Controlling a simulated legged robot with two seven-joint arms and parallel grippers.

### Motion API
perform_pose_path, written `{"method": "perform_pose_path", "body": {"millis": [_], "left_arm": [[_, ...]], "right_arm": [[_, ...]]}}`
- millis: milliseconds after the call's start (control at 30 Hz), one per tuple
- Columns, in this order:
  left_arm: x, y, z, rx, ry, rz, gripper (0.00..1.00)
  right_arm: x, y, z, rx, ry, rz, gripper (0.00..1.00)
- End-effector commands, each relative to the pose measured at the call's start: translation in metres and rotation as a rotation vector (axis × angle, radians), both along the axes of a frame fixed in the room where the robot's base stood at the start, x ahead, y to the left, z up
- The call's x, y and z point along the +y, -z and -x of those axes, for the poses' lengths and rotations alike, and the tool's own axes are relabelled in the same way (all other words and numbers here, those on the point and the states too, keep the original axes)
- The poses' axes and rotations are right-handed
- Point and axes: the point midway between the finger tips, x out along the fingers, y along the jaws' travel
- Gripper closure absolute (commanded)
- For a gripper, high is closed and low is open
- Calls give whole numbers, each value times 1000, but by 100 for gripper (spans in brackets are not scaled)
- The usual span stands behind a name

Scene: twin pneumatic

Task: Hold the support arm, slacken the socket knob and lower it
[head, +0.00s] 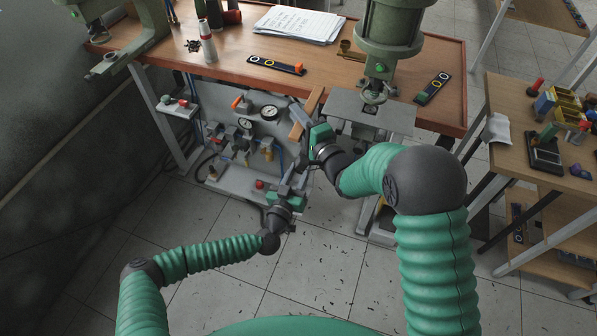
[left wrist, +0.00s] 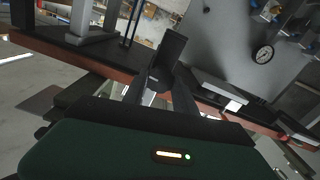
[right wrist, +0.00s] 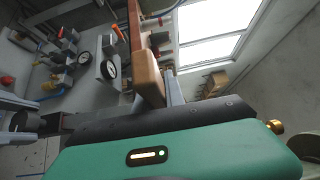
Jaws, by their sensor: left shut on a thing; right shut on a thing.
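A tan wooden bar (head: 307,110), which looks like the support arm, slopes down in front of the bench. In the right wrist view the bar (right wrist: 147,75) stands between the fingers. My right gripper (head: 302,116) is shut on it. My left gripper (head: 291,176) is lower down, in front of the panel's lower right side. In the left wrist view its fingers (left wrist: 160,80) are shut on a dark, flat-ended piece (left wrist: 172,45). I cannot tell whether that piece is the socket knob. The gripper bodies hide part of both grips.
A grey panel with gauges (head: 269,112), knobs and fittings stands under the wooden bench (head: 320,75). A grey plate (head: 345,105) juts out on the right below a green machine (head: 390,30). A side table (head: 510,110) stands at right. The tiled floor in front is clear apart from dark scraps.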

Motion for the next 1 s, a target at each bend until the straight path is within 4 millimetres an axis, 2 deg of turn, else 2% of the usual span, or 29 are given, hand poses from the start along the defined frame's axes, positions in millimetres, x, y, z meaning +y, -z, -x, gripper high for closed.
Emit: {"method": "perform_pose_path", "body": {"millis": [267,467,1000], "left_arm": [[2,1,-1,12,-3,39,100],[2,0,-1,45,-3,142,100],[5,1,-2,196,-6,611,100]], "right_arm": [[-1,3,0,8,3,3,100],[-2,3,0,7,3,3,100],[-2,3,0,7,3,3,100]]}}
